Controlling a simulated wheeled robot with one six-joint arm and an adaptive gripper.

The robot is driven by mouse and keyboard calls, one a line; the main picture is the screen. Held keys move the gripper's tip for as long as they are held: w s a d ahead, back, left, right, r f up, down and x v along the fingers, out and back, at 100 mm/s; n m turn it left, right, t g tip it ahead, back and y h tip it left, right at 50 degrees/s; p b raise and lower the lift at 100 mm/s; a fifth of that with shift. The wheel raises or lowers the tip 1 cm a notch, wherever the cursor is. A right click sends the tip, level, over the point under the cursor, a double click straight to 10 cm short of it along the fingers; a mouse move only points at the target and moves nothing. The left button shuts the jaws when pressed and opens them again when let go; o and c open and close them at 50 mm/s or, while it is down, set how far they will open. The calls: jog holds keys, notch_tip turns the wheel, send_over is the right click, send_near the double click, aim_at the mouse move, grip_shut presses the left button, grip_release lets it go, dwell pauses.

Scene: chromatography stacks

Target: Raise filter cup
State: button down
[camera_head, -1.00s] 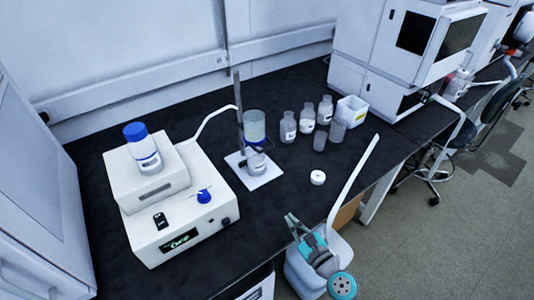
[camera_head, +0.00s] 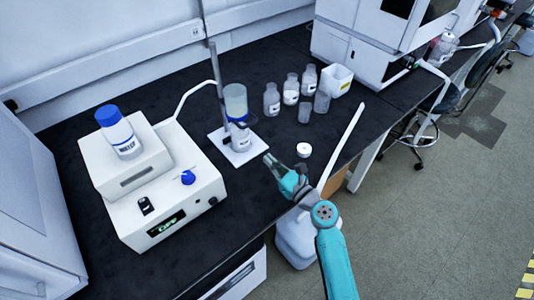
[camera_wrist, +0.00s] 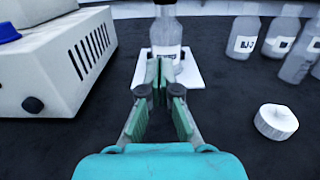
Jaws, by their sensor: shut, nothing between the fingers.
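The filter cup (camera_head: 236,102) is a clear cylinder held upright on a stand with a vertical rod (camera_head: 216,85). A labelled bottle (camera_head: 241,136) stands under it on the white base plate (camera_head: 257,150). In the wrist view the bottle (camera_wrist: 166,30) is straight ahead of my fingers; the cup itself is out of that view. My gripper (camera_head: 267,157) is shut and empty, in front of the base plate and apart from the cup. Its green finger pads (camera_wrist: 160,75) also show in the wrist view, overlapping the plate and the bottle's lower part.
A white box device (camera_head: 165,195) with a blue-capped bottle (camera_head: 118,131) on top is at left. A white cap (camera_head: 304,149) lies right of my gripper. Several bottles (camera_head: 291,88) and a white container (camera_head: 336,80) stand behind. A white jug (camera_head: 297,238) is below the bench's front edge.

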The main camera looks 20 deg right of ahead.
aim_at(240, 108)
jog(key=w+a+r, duration=0.2)
jog(key=w+r, duration=0.2)
jog(key=w, duration=0.4)
jog(key=shift+w+a+r, duration=0.15)
jog(key=shift+w+a, duration=0.15)
jog(key=shift+a, duration=0.1)
jog(key=shift+r, duration=2.75)
